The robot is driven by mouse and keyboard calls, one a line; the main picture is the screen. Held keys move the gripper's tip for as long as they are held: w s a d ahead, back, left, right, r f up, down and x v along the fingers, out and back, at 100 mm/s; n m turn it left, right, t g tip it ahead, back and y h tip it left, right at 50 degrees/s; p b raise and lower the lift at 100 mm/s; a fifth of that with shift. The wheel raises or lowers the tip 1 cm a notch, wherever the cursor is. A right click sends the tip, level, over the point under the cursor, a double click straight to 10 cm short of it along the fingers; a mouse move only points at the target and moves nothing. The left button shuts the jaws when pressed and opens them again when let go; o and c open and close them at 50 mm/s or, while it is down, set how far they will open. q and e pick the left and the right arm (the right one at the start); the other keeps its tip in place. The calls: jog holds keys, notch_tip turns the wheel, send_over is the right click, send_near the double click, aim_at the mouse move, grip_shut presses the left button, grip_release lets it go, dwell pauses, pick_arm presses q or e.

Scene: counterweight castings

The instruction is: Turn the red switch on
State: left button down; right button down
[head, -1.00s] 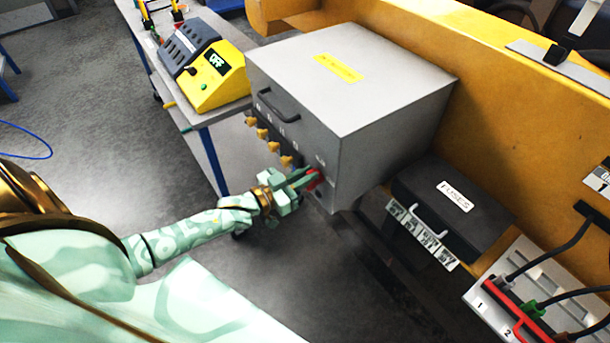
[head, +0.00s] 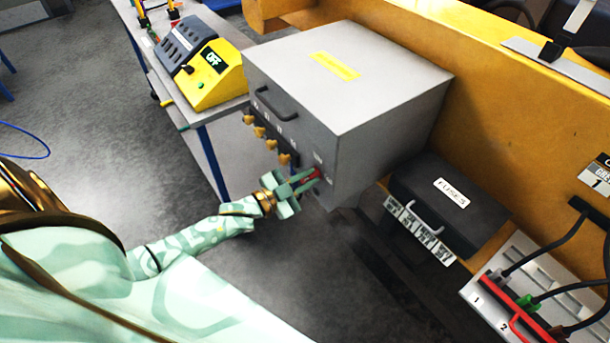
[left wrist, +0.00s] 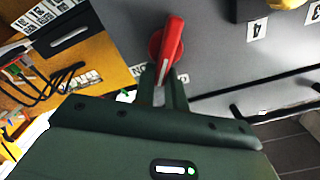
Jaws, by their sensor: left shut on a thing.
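The red switch (head: 314,174) is a red lever on a round red base, low on the front face of the grey metal box (head: 345,80). In the left wrist view the red switch (left wrist: 170,42) is large, its lever standing out from the face. My left gripper (head: 303,182) is at the box front, its pale green fingers on either side of the lever. In the left wrist view my left gripper (left wrist: 162,85) is shut on the lever's near end. The lettering by the switch is partly hidden by the fingers. My right gripper is out of view.
A row of yellow knobs (head: 267,135) and a dark handle (head: 275,105) stick out from the box front. A yellow device (head: 212,75) reading OFF stands on a cart at left. A black fuse case (head: 450,195) and a cabled panel (head: 535,285) lie right.

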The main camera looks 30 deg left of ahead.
pick_arm(q)
jog(key=m, duration=0.2)
jog(key=shift+s+d+f+m, duration=0.15)
jog(key=shift+d+f+m, duration=0.1)
jog(key=shift+f+m, duration=0.15)
jog(key=m, duration=0.1)
jog(key=m+b, duration=0.1)
jog(key=shift+s+d+f+m, duration=0.1)
jog(key=shift+d+f+m, duration=0.05)
jog(key=shift+f+m, duration=0.2)
jog(key=m+b, duration=0.1)
jog(key=m, duration=0.2)
jog(key=shift+d+f+b, duration=0.15)
jog(key=shift+f+b, duration=0.2)
jog(key=shift+b, duration=0.05)
jog(key=shift+f+m+b, duration=0.15)
jog(key=shift+m+b, duration=0.4)
jog(key=shift+m, duration=0.7)
jog(key=c, duration=1.5)
grip_release()
jog(key=shift+o, duration=0.3)
